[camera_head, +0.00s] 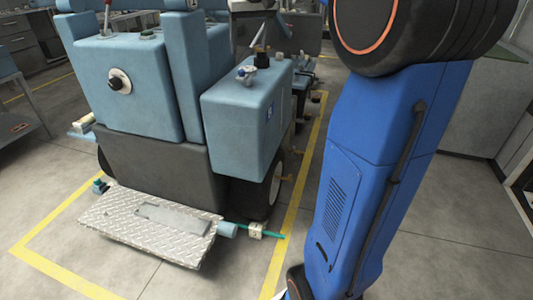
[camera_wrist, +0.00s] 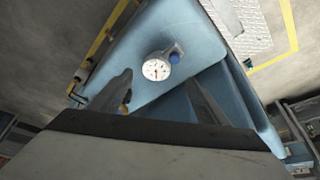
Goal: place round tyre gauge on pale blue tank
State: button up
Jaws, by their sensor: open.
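The round tyre gauge (camera_wrist: 155,69) has a white dial and a blue part at its upper right in the wrist view. It lies on the flat top of the pale blue tank (camera_wrist: 188,32). In the head view the tank (camera_head: 238,125) is the boxy one on the right side of the machine, and the small gauge (camera_head: 247,79) shows on its top. My gripper (camera_wrist: 160,78) is open, with its two fingers on either side of the gauge in the picture. I see nothing between the fingers in their grip. The height of the fingertips above the tank top is unclear.
A larger blue housing (camera_head: 128,85) with a round dial stands left of the tank. A metal tread plate (camera_head: 150,222) juts out low in front. A dark cap (camera_head: 262,60) stands on the tank top near the gauge. Yellow floor lines surround the machine; open floor lies outside them.

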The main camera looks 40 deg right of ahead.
jog(key=s+a+f+n, duration=0.1)
jog(key=s+a+f, duration=0.4)
jog(key=s+f, duration=0.3)
jog(key=s+a+f+n, duration=0.1)
jog(key=s+a+f, duration=0.5)
jog(key=s, duration=0.9)
jog(key=s+a+f+n+y, duration=0.1)
jog(key=s+a+f, duration=0.4)
jog(key=s+f, duration=0.5)
jog(key=shift+s+a+f+t, duration=0.2)
jog(key=shift+s+t, duration=0.1)
jog(key=shift+s, duration=0.35)
